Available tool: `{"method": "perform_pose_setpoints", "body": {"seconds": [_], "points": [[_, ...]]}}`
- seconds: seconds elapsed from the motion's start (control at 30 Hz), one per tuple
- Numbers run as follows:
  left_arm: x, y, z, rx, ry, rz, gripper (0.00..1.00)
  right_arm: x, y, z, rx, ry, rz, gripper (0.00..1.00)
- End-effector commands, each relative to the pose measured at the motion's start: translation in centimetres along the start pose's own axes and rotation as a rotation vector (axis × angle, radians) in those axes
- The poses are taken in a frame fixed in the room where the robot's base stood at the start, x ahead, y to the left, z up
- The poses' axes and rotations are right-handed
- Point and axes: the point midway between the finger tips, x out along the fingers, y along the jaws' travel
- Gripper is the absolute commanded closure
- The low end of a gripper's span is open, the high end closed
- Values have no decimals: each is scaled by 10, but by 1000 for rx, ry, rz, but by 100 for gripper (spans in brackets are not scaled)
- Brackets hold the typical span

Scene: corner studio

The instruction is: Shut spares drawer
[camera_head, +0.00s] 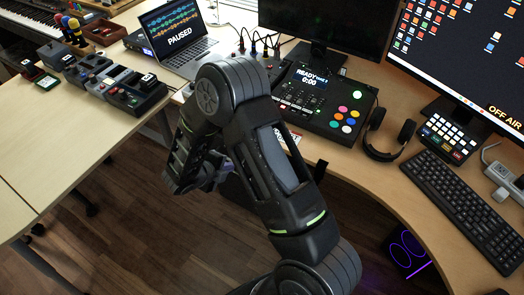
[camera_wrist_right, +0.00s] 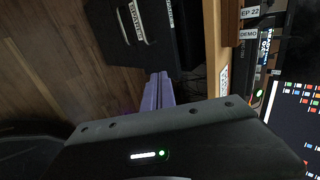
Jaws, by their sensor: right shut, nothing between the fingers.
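The spares drawer (camera_wrist_right: 108,22) shows at the top of the wrist view as a black front with a white label turned on its side. The label looks like "SPARES". It belongs to a dark drawer unit (camera_wrist_right: 185,50) beside the desk, with a second white label further right. How far the drawer stands out is hard to tell. My right gripper (camera_wrist_right: 158,92) is shut and empty, its purple-grey fingers just below the drawer unit in that view; I cannot tell whether they touch it. In the head view the right gripper (camera_head: 212,178) is partly hidden by my arm, and the drawer is hidden.
The curved desk (camera_head: 385,183) holds a laptop (camera_head: 182,38), a button console (camera_head: 322,100), headphones (camera_head: 388,135), a keyboard (camera_head: 465,205) and monitors. A side table (camera_head: 40,140) with pedals stands left. Open wooden floor (camera_head: 140,235) lies between them.

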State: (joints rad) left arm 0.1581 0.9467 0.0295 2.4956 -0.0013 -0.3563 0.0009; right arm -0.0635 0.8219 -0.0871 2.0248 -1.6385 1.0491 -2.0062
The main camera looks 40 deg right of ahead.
Motion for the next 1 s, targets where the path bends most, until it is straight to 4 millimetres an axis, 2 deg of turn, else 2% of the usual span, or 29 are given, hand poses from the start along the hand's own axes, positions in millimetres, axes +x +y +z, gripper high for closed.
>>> {"method": "perform_pose_setpoints", "body": {"seconds": [0.37, 0.57, 0.77, 1.0], "points": [[0, 0, 0, -1, 1, 0, 69, 1, -3, 2, 5, -5, -7, 100], [0, 0, 0, -1, 1, 0, 69, 13, -3, 2, 5, -4, -7, 100], [-2, 0, 0, -1, 1, 0, 69, 44, -3, 1, 6, -2, -6, 100], [-4, 2, 0, -1, 0, 0, 69, 93, -3, 1, 7, -1, -6, 100]]}}
